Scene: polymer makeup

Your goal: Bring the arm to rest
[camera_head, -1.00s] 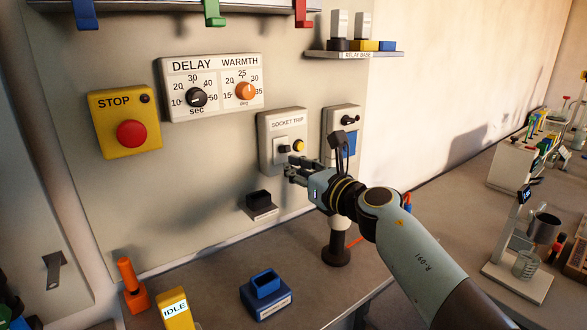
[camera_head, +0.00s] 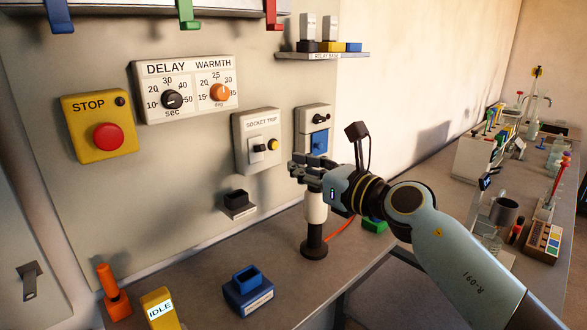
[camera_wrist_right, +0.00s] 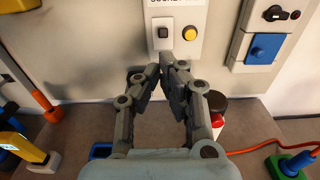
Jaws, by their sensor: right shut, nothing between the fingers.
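My right gripper (camera_head: 296,170) is shut and empty, with its arm coming in from the lower right. My left gripper is not in view.
Below the gripper stands a white and black post (camera_head: 314,243) with an orange cable. A shelf (camera_head: 325,55) is above. A side bench at right holds glassware.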

